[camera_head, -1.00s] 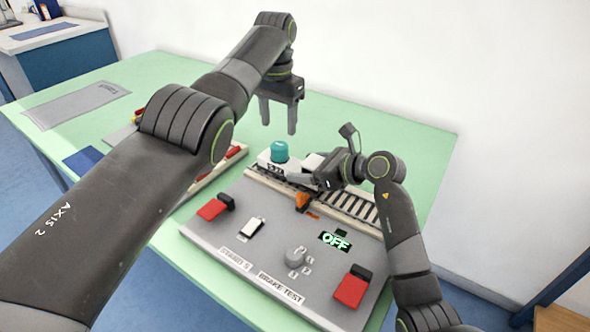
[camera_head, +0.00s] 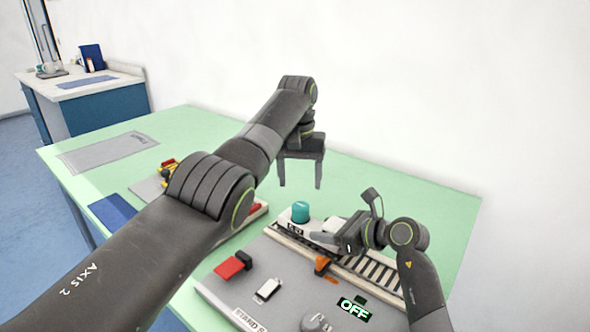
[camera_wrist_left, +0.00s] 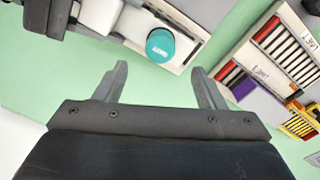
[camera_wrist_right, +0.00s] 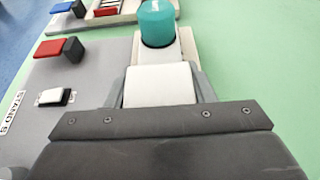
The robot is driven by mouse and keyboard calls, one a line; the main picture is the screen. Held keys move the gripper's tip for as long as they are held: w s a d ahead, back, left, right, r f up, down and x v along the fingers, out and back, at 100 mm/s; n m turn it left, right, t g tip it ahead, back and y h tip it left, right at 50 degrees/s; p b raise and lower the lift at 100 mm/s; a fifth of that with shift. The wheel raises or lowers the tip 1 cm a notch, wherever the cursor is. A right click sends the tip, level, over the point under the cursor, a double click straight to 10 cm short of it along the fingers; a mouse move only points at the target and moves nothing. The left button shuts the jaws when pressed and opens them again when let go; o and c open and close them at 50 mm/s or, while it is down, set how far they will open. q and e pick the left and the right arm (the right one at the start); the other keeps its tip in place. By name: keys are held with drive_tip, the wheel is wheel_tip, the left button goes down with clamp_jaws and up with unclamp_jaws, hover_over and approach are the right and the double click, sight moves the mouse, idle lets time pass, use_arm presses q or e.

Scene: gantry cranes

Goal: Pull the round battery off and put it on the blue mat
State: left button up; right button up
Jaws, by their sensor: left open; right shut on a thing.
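The round battery (camera_head: 301,209), a teal cylinder, stands upright on a white cart (camera_head: 293,225) on the rail of the grey test stand. My left gripper (camera_head: 299,184) is open and empty above and behind the battery. In the left wrist view the battery (camera_wrist_left: 160,43) shows beyond the gap between the fingers. My right gripper (camera_head: 325,238) is shut on the white block (camera_wrist_right: 159,84) at the battery's near side, with a finger on each side of it. The blue mat (camera_head: 108,208) lies flat at the left front of the green table, partly hidden by my left arm.
The grey stand carries a red switch (camera_head: 232,267), an orange piece (camera_head: 322,264) and an OFF display (camera_head: 354,309). A rack with red parts (camera_head: 255,211) lies left of the stand. A grey sheet (camera_head: 107,151) lies at the far left. The table behind the rail is clear.

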sight(300, 205)
use_arm(q)
drive_tip(key=n, duration=0.3)
drive_tip(key=r+n, duration=0.1)
drive_tip(key=n, duration=0.2)
drive_tip(key=shift+a, duration=0.2)
drive_tip(key=n, duration=0.4)
drive_tip(key=shift+a+r+n+h, duration=0.15)
drive_tip(key=shift+r+n+h, duration=0.15)
drive_tip(key=shift+r+n, duration=0.1)
drive_tip(key=f+n, duration=0.7)
drive_tip(key=d+f+n, duration=0.1)
drive_tip(key=f+n, duration=0.2)
drive_tip(key=n, duration=0.1)
drive_tip(key=shift+f+h, duration=0.15)
drive_tip(key=shift+h, duration=0.25)
drive_tip(key=c, duration=1.2)
drive_tip(key=shift+o, duration=0.2)
